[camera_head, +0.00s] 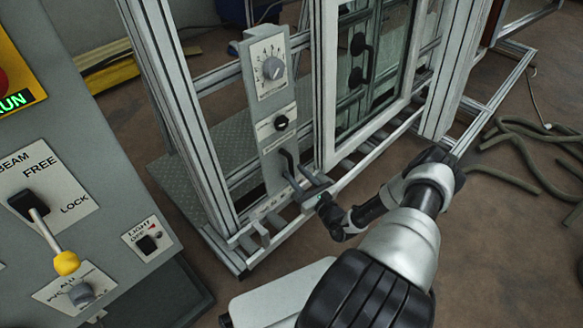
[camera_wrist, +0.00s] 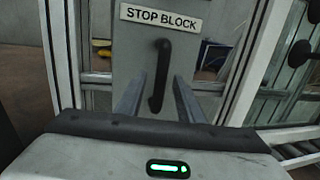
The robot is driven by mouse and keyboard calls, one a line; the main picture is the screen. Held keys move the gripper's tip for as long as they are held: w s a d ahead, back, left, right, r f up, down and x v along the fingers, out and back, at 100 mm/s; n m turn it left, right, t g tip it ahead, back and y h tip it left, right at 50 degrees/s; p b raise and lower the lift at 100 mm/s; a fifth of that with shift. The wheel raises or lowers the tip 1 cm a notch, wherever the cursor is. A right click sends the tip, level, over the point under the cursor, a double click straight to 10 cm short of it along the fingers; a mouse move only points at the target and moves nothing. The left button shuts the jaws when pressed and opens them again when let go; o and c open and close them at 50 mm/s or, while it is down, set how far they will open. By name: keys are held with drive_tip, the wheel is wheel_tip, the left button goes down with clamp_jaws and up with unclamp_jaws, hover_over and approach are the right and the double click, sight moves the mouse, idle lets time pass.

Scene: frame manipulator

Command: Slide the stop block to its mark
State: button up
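The stop block's black bar handle (camera_wrist: 160,75) stands upright on a grey plate under a "STOP BLOCK" label (camera_wrist: 161,17) in the wrist view. In the head view the handle (camera_head: 287,160) shows low on the grey upright panel (camera_head: 272,150). My gripper (camera_head: 302,176) is at the handle, low in front of that panel. In the wrist view its two fingers (camera_wrist: 158,92) are apart, one on each side of the handle's lower part, with gaps showing. I cannot tell how deep the handle sits between them. The mark is not clearly visible.
Above the handle the panel carries a dial knob (camera_head: 272,68) and a small black knob (camera_head: 281,123). A glazed window frame (camera_head: 365,75) stands right of it. A control console (camera_head: 60,190) fills the left. Hoses (camera_head: 525,150) lie on the floor at right.

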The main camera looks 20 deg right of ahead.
drive_tip(key=s+d+p, duration=0.2)
drive_tip(key=s, duration=1.1)
drive_tip(key=shift+s, duration=0.25)
